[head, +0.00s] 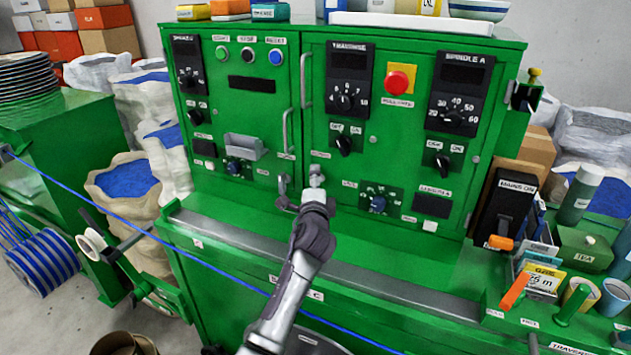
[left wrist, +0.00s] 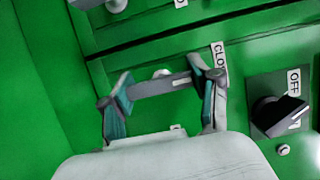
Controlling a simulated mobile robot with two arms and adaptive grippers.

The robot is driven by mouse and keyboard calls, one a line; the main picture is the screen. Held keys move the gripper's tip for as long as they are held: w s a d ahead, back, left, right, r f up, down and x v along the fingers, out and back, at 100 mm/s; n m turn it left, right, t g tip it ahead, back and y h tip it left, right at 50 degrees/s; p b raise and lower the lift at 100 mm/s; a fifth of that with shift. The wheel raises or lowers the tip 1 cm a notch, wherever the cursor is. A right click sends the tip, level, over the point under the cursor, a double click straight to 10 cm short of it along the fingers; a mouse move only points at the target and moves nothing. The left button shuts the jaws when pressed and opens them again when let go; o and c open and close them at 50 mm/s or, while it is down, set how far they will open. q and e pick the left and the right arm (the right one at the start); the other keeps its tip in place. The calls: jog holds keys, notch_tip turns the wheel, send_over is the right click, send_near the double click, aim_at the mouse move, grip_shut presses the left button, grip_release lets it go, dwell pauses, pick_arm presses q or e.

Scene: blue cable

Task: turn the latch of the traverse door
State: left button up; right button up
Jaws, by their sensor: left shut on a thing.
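The traverse door (head: 400,150) is the right-hand green door of the cabinet, under the TRAVERSE label, and it is closed. My left gripper (head: 316,184) is at its lower left corner. In the left wrist view my gripper's fingers (left wrist: 164,98) stand on either side of a grey latch bar (left wrist: 160,86), shut on it. The bar lies nearly level, slightly tilted, beside a label that begins CLO. In the head view my gripper hides most of the latch. My right gripper is in neither view.
A similar grey handle (head: 283,190) sits on the left door beside my gripper. Knobs, a red stop button (head: 398,82) and a vertical door handle (head: 305,80) stick out of the panel. A blue cable (head: 200,262) runs across in front. Cups and boxes crowd the right.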

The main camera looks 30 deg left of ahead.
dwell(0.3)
pick_arm(q)
jog(key=o, duration=1.2)
jog(key=shift+c, duration=0.2)
jog(key=shift+s, duration=0.15)
jog(key=v, duration=1.1)
jog(key=shift+s+d, duration=0.2)
jog(key=shift+s, duration=0.1)
